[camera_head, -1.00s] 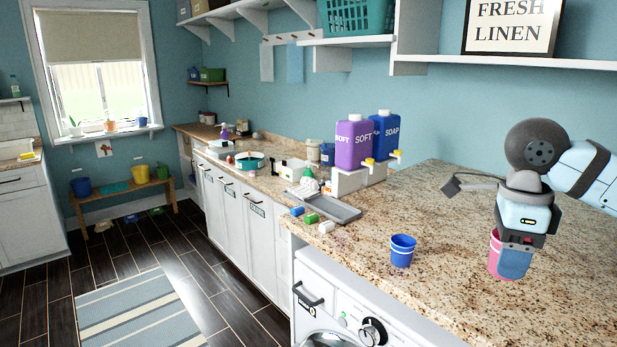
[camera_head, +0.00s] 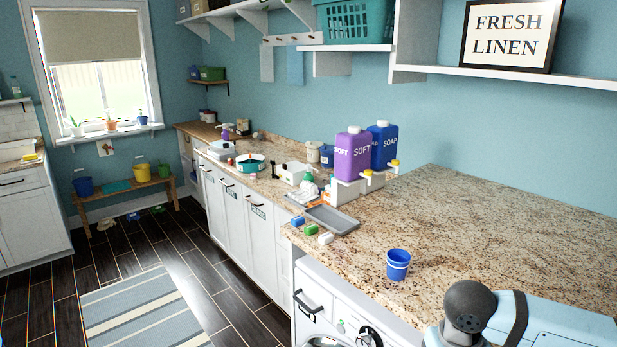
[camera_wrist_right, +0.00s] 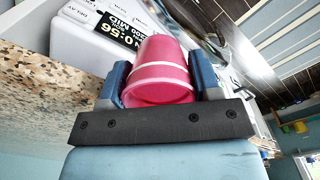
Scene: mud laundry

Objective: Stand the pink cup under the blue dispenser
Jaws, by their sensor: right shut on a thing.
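The pink cup (camera_wrist_right: 160,62) shows only in the right wrist view. My right gripper (camera_wrist_right: 162,80) is shut on it, one blue finger on each side. In the head view my right arm reaches in at the lower right, and the gripper and cup are out of sight there. The blue dispenser (camera_head: 385,146), labelled SOAP, stands upright on a white stand (camera_head: 346,192) at the back of the counter. Its yellow-topped tap (camera_head: 394,167) points forward right. My left gripper is not in view.
A purple SOFT dispenser (camera_head: 353,158) stands left of the blue one. A blue cup (camera_head: 398,265) stands on the granite counter (camera_head: 480,235) near the front edge. The counter's right part is clear.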

